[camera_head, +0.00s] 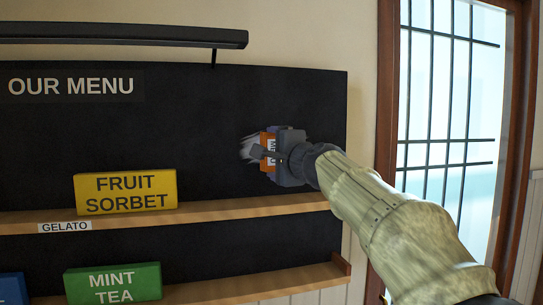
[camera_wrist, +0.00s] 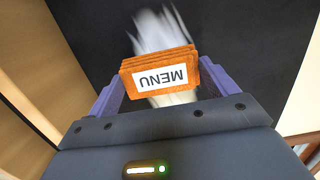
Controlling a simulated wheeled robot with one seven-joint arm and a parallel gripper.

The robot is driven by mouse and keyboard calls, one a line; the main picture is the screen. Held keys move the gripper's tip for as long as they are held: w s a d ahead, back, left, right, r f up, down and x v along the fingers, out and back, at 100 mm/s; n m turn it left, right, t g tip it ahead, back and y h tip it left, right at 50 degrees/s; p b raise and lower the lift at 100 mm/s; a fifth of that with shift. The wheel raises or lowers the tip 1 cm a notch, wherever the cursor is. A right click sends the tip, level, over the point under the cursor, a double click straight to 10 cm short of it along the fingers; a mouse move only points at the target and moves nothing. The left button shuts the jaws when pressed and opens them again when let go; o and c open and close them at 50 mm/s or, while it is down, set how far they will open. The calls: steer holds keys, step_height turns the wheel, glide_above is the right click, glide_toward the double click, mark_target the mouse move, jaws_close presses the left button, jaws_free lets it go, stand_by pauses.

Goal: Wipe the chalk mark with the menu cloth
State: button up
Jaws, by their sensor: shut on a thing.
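The menu cloth is a folded orange block (camera_wrist: 159,60) with a white label reading MENU, upside down in the wrist view. It also shows in the head view (camera_head: 268,152). My gripper (camera_head: 266,154) is shut on the cloth, its fingers on both sides, close in front of the blackboard; I cannot tell whether the cloth touches it. The chalk mark (camera_head: 248,147) is a white smear on the board, just left of the cloth and partly hidden by it. It also shows in the wrist view (camera_wrist: 155,32), above and below the cloth.
Below is a wooden shelf (camera_head: 232,210) with a yellow FRUIT SORBET block (camera_head: 126,191). A lower shelf holds a green MINT TEA block (camera_head: 112,284). A black lamp bar (camera_head: 120,35) hangs above the blackboard (camera_head: 200,110). A framed window (camera_head: 450,100) is at right.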

steer(key=shift+w+d+b, duration=0.3)
steer(key=shift+w+d, duration=0.05)
steer(key=shift+d, duration=0.5)
steer(key=shift+w+d+b, duration=0.3)
steer(key=shift+d, duration=0.5)
steer(key=shift+d, duration=0.1)
steer(key=shift+w+d+b, duration=0.2)
steer(key=shift+w+d, duration=0.1)
steer(key=shift+d, duration=0.5)
steer(key=shift+w+d+b, duration=0.15)
steer(key=shift+w+d, duration=0.1)
steer(key=shift+d, duration=0.55)
steer(key=d, duration=0.1)
steer(key=w+d, duration=0.1)
steer(key=d, duration=0.1)
steer(key=shift+d, duration=0.25)
steer(key=shift+a+r, duration=0.1)
steer(key=shift+a, duration=0.1)
